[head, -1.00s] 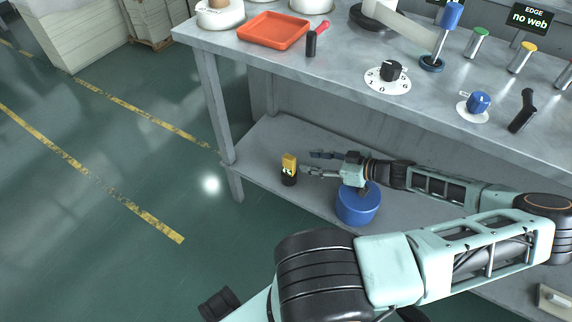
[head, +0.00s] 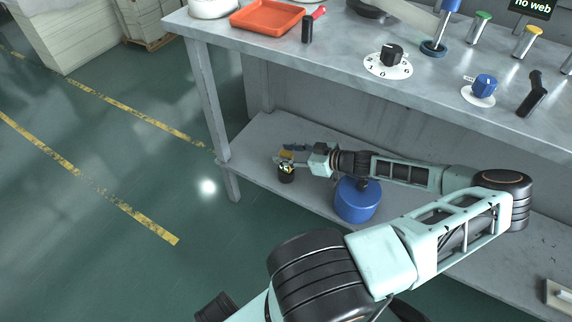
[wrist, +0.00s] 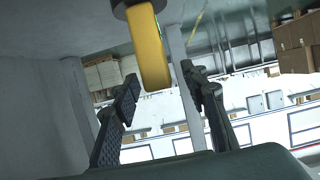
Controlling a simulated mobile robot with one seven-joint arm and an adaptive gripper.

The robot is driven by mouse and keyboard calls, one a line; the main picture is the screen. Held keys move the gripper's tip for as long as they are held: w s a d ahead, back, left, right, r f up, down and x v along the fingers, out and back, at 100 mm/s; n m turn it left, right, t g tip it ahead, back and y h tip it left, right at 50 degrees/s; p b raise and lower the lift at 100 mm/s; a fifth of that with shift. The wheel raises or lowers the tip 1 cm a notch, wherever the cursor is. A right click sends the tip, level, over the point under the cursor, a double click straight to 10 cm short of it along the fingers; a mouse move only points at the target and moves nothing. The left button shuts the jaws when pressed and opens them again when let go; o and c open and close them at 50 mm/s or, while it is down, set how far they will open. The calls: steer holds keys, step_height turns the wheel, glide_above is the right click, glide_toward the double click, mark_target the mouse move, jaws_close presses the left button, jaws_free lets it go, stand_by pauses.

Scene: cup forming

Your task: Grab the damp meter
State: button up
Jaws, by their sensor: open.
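The damp meter, a small yellow piece with a black base, stands upright near the left end of the lower shelf (head: 262,146). In the head view its black lower part (head: 286,174) shows, while my gripper partly hides its yellow top. In the wrist view, which looks upside down, the yellow part (wrist: 149,48) hangs from the top with the dark base above it. My gripper (head: 291,154) is open at the meter. In the wrist view its two fingers (wrist: 165,92) are spread, with the yellow part lying between and beyond their tips. I cannot tell whether either finger touches it.
A blue round canister (head: 357,200) stands on the shelf under my forearm. The workbench top (head: 330,62) is above, with an orange tray (head: 268,16), dials and levers. A bench leg (head: 212,120) stands left of the meter.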

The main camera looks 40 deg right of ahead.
jaws_close()
steer(key=shift+w, duration=0.1)
steer(key=shift+r, duration=0.15)
stand_by(0.3)
